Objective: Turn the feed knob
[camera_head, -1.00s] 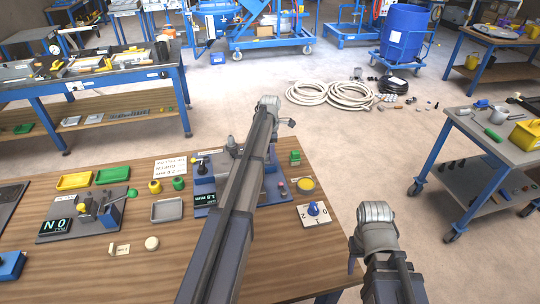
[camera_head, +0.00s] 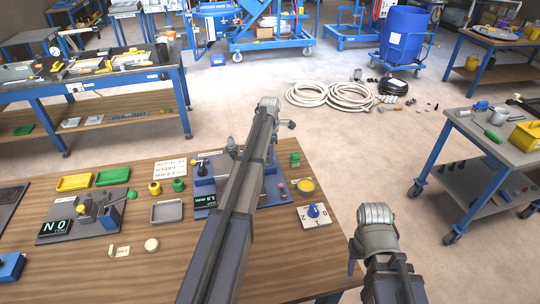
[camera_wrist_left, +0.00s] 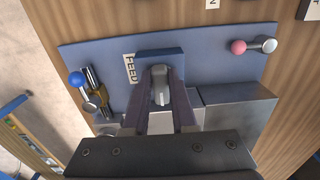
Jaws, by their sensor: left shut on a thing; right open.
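The feed knob (camera_wrist_left: 160,86) is a pale grey knob on a dark blue block, beside a "FEED" label (camera_wrist_left: 130,68) in the left wrist view. My left gripper (camera_wrist_left: 161,100) has its two dark fingers on either side of the knob and is shut on it. In the head view my left arm crosses the blue machine base (camera_head: 272,196) and hides the knob and the fingers. A small dark display (camera_head: 206,200) with green-white digits, seemingly in mm, is at the machine's front left. Of my right arm only an upper part shows; its jaws are out of sight.
A blue-capped knob (camera_wrist_left: 77,79) and a pink-ended lever (camera_wrist_left: 252,46) flank the feed block. A grey tray (camera_head: 167,211) and a note card (camera_head: 170,167) lie left.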

